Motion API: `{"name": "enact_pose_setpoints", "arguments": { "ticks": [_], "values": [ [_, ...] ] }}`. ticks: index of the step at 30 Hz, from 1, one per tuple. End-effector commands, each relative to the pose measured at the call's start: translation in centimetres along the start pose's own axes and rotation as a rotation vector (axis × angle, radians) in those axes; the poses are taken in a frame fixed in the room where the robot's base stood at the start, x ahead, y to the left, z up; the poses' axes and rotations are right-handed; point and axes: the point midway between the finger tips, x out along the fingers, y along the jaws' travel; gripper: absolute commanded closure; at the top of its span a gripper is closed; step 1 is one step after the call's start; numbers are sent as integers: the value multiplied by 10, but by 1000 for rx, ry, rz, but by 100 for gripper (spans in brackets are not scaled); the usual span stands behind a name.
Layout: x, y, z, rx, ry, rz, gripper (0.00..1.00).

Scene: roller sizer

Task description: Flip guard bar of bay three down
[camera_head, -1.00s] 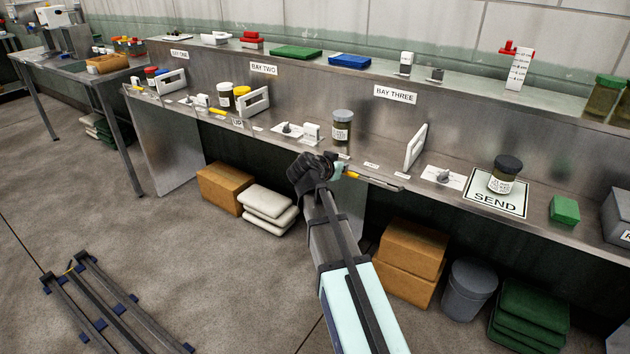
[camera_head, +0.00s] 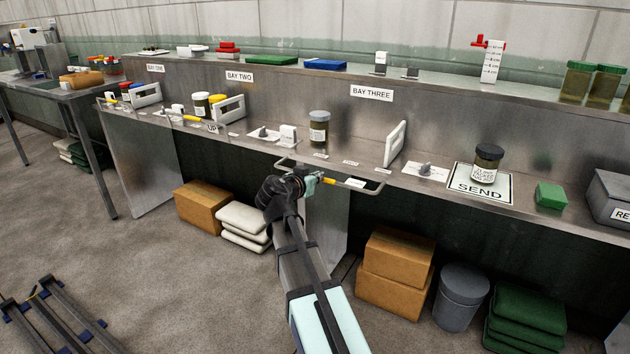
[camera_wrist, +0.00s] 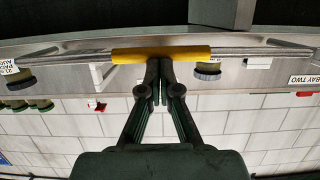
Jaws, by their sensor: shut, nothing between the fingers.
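The guard bar of bay three (camera_head: 373,190) is a thin metal bar with a yellow grip sleeve (camera_head: 329,181). It juts out in front of the counter edge below the BAY THREE sign (camera_head: 372,93). In the wrist view the bar (camera_wrist: 240,51) runs across the picture, and its yellow sleeve (camera_wrist: 160,54) is at the fingertips. My gripper (camera_head: 313,180) is shut and empty, with its tips at the sleeve; the wrist view shows the closed fingers (camera_wrist: 160,68) against or just beside it. I cannot tell whether they touch.
A lidded jar (camera_head: 319,129) and an upright white frame (camera_head: 396,144) stand on the counter behind the bar. Another jar (camera_head: 486,164) stands on the SEND mat (camera_head: 462,190). Cardboard boxes (camera_head: 395,272) and a grey bin (camera_head: 461,297) sit on the floor below.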

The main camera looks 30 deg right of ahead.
Motion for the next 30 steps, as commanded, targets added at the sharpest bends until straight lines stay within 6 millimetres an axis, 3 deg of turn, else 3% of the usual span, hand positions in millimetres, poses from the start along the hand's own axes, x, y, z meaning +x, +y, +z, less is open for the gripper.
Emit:
{"name": "enact_pose_setpoints", "arguments": {
  "ticks": [14,20,25,30],
  "values": [
    [0,0,2,1,-5,1,100],
    [-6,0,-10,1,-5,1,100],
    [-19,1,-37,3,-5,1,100],
    [-56,2,-25,0,-7,-2,100]
  ]
}}
